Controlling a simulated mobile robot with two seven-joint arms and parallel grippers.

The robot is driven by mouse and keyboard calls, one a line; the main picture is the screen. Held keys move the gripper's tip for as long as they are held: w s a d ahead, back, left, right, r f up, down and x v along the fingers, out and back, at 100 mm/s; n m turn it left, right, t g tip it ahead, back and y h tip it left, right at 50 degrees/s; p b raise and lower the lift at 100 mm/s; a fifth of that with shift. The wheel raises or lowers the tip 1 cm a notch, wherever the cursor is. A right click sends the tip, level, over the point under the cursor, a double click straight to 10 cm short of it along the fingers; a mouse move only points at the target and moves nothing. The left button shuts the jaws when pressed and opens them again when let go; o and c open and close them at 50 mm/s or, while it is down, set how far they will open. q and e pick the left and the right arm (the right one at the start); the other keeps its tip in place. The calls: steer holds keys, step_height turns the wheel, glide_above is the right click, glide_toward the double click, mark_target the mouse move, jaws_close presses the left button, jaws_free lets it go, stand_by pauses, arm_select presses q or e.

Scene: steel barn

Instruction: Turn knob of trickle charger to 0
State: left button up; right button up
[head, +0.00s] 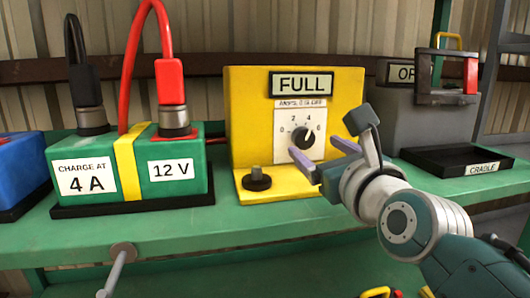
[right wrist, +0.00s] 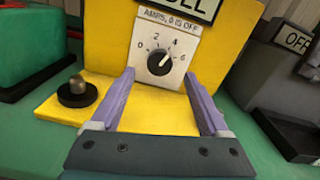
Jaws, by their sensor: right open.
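The yellow trickle charger (head: 245,100) stands on the green bench with a "FULL" sign on its front. Its black knob (head: 303,138) sits on a white dial (head: 314,152) marked 0, 2, 4, 6, with 0 at the left. In the right wrist view the pointer of the knob (right wrist: 160,62) leans to the upper right, toward the 4 side. My right gripper (head: 320,152) is open just in front of the dial, apart from the knob. In the right wrist view its purple fingers (right wrist: 158,74) spread to either side below the knob. My left gripper is out of view.
A green 12 V battery (head: 185,188) with red and black clamps stands at left. At right are a grey box with an "OFF" sign (head: 400,73) and a black cradle tray (head: 440,157).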

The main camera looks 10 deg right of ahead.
mark_target(306, 141)
steer(key=w+b, duration=0.1)
steer(key=w, duration=0.3)
steer(key=shift+f+b, duration=0.15)
steer(key=shift+b, duration=0.25)
steer(key=shift+w+a, duration=0.1)
steer(key=shift+w, duration=0.4)
steer(key=shift+c, duration=0.3)
steer(key=shift+c, duration=1.4)
jaws_close()
